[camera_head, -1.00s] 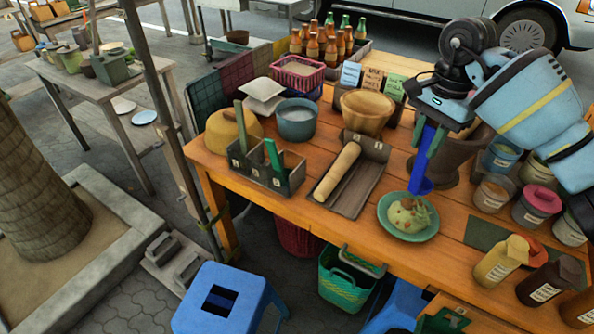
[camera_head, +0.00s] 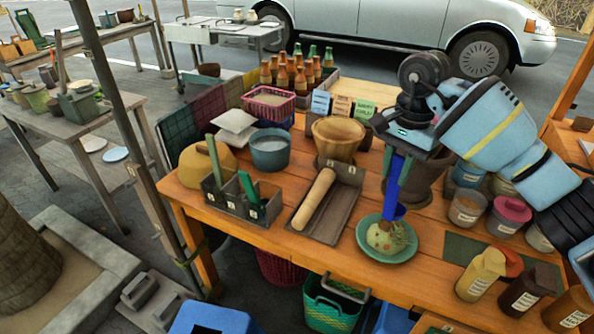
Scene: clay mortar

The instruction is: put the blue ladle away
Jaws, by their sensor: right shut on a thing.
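The blue ladle (camera_head: 392,182) hangs upright, bowl down, from my right gripper (camera_head: 402,152), which is shut on its handle. Its bowl shows just behind a pale food mound (camera_head: 388,238) on a green plate (camera_head: 364,240); I cannot tell whether it touches the mound. A dark divided holder (camera_head: 262,212) with small labels stands at the left of the table. A green upright utensil (camera_head: 214,160) and a second green one (camera_head: 248,188) stand in its compartments. My left gripper is not in view.
A tray (camera_head: 340,202) with a rolling pin (camera_head: 314,200) lies between holder and plate. Behind stand a wooden bowl (camera_head: 338,136), a blue-grey pot (camera_head: 270,152) and label cards (camera_head: 342,106). A dark mortar (camera_head: 428,180), jars (camera_head: 508,214) and bottles (camera_head: 480,274) crowd the right.

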